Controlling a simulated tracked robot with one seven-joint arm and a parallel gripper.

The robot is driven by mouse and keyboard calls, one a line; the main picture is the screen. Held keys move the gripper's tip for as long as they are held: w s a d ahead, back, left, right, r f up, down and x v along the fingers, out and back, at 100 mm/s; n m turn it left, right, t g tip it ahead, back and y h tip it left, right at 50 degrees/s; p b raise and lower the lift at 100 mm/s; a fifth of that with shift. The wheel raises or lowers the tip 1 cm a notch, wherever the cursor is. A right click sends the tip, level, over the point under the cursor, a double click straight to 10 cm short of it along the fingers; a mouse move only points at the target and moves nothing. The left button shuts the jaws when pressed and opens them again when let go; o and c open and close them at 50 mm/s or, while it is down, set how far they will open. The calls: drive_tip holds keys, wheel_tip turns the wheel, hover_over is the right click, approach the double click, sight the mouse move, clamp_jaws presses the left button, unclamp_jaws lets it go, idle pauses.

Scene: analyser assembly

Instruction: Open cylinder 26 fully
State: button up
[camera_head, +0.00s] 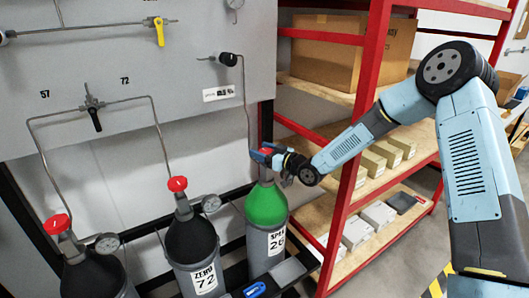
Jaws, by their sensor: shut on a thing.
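The green cylinder (266,207) stands at the centre of the view. My arm reaches in from the right.
Cylinder 72 (190,240) and another dark cylinder (92,277) with red knobs and gauges stand to the left. A grey panel (130,70) with pipes and valves is behind. A red-framed shelf (358,110) with boxes stands close on the right.

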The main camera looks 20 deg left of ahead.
drive_tip(key=shift+s+a+r+n+g+y, duration=0.1)
drive_tip(key=shift+n+g+y, duration=0.2)
drive_tip(key=shift+n+g, duration=0.3)
drive_tip(key=o, duration=1)
drive_tip(key=shift+c, duration=0.2)
drive_tip(key=shift+d, duration=0.6)
drive_tip(key=v, duration=1.2)
drive_tip(key=shift+d, duration=0.3)
drive_tip(key=shift+s, duration=0.2)
